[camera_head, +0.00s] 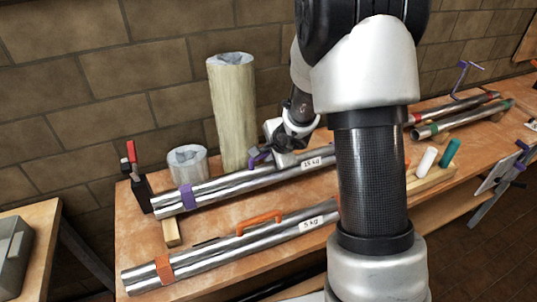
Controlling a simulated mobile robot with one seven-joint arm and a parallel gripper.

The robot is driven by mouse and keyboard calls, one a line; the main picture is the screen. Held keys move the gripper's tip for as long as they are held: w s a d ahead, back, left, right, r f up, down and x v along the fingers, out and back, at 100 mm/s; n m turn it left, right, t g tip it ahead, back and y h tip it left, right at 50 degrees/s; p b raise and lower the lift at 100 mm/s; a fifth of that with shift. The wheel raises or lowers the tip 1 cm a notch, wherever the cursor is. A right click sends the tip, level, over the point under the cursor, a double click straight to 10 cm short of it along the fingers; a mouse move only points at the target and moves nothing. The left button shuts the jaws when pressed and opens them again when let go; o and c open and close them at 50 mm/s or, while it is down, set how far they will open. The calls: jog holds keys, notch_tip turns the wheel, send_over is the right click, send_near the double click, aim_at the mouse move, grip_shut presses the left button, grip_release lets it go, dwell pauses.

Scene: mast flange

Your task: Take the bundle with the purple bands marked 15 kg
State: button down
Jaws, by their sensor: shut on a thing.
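The bundle of steel tubes (232,185) with a purple band (187,196) near its left end has a white label reading 15 kg (318,162). It lies along the back of the bench, with a purple handle (258,156) on top. My gripper (283,160) is at this handle, above the middle of the bundle, and shut on it. The fingertips are small and partly hidden. My arm hides the bundle's right end. I cannot tell whether the bundle touches the wooden block (171,233) under its left part.
A 5 kg bundle (215,252) with an orange band and handle lies in front on the bench (135,225). More tubes (460,115) lie at right.

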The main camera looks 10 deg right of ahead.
jog(key=shift+r+p, duration=2.7)
jog(key=shift+r, duration=0.85)
